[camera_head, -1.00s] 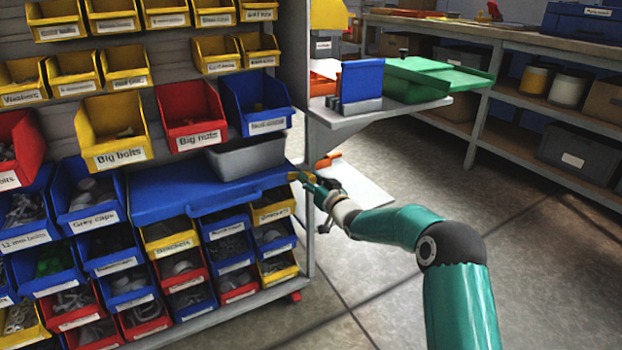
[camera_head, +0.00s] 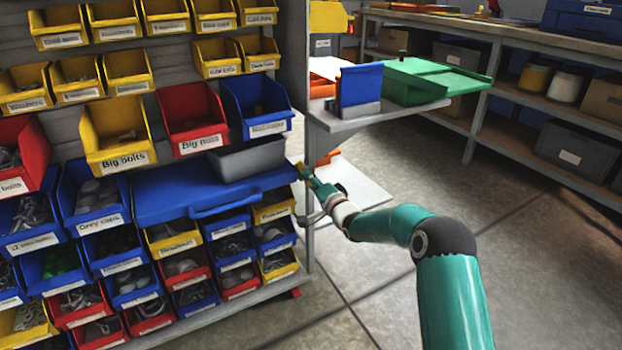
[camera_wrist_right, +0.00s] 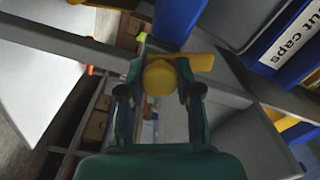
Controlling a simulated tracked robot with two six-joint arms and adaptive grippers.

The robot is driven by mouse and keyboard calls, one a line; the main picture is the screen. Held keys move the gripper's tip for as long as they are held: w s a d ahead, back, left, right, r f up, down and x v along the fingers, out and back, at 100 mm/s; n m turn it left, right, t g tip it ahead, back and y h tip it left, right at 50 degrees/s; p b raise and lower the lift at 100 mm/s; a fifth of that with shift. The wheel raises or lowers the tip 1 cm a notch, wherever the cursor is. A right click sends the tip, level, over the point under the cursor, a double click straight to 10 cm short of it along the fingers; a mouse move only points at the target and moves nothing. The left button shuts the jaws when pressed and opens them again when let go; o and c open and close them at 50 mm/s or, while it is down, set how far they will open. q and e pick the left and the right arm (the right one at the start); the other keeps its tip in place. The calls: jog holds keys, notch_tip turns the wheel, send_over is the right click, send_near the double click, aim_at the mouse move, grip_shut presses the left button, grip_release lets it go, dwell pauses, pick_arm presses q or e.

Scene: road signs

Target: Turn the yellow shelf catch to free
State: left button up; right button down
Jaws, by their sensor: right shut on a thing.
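The yellow shelf catch (camera_wrist_right: 158,78) is a rounded yellow knob with a short bar (camera_wrist_right: 202,62) pointing right in the wrist view. My right gripper (camera_wrist_right: 156,82) is shut on the knob, with a finger on each side of it. In the head view my right gripper (camera_head: 306,178) is beside the grey upright, at the right end of the blue shelf (camera_head: 175,195). A small yellow part of the catch (camera_head: 299,167) shows at its fingertips. The fingers hide part of the catch. My left gripper is not in view.
Red, yellow and blue labelled bins fill the rack on the left. A grey tray (camera_head: 248,158) sits on the blue shelf. A grey side shelf (camera_head: 375,118) bears a green case (camera_head: 425,82) and a blue holder (camera_head: 360,85). Open floor lies right of the rack.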

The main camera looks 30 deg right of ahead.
jog(key=m, duration=0.2)
jog(key=m+p, duration=0.1)
jog(key=m, duration=0.1)
jog(key=shift+d+m, duration=0.2)
jog(key=shift+m, duration=0.2)
dwell(0.4)
jog(key=c, duration=0.8)
grip_release()
jog(key=shift+f, duration=0.1)
jog(key=shift+a, duration=0.1)
jog(key=s, duration=1.2)
jog(key=shift+w, duration=0.1)
